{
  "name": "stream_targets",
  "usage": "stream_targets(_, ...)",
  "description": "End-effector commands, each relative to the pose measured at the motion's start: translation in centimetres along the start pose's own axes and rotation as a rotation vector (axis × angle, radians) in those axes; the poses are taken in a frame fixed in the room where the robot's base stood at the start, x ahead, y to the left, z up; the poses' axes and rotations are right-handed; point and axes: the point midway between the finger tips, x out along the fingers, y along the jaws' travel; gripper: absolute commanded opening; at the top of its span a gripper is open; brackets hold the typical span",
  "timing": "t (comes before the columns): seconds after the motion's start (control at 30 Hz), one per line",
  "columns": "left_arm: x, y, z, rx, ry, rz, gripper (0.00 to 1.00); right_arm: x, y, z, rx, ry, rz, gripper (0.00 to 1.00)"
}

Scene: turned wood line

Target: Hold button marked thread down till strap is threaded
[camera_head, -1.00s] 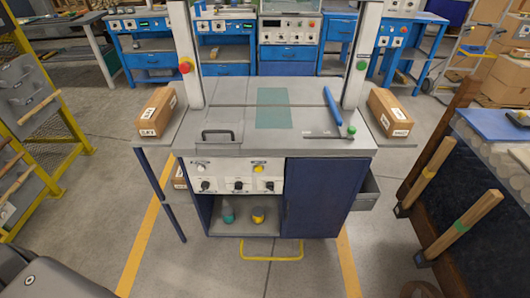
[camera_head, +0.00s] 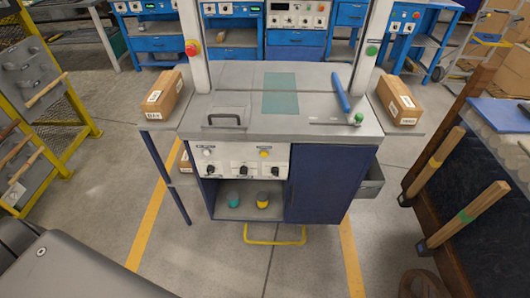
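A strapping machine stands in front of me, with a grey top (camera_head: 235,118), a tall arch (camera_head: 193,55) and a white control panel (camera_head: 225,161). The panel carries a white button (camera_head: 208,152) at upper left and a yellow button (camera_head: 264,153) at upper right, with small labels too blurred to read, so I cannot tell which is marked thread. A row of black knobs (camera_head: 243,169) sits below. A teal strip (camera_head: 281,94) lies on the top; no threaded strap is clearly visible. Neither gripper is in view.
Brown cartons sit on the left side shelf (camera_head: 163,97) and right side shelf (camera_head: 399,100). A red button (camera_head: 192,47) is on the left post. A blue-handled bar (camera_head: 341,92) lies on the top. A yellow floor bar (camera_head: 276,241) is below. Floor in front is clear.

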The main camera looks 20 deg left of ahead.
Motion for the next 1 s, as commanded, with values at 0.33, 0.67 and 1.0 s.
stream_targets(0.33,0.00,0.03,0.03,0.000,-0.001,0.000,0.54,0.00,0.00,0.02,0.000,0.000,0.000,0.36)
stream_targets(0.67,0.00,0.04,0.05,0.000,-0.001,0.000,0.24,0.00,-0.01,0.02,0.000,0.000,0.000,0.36)
stream_targets(1.0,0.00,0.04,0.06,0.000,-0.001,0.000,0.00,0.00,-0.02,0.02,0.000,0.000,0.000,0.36)
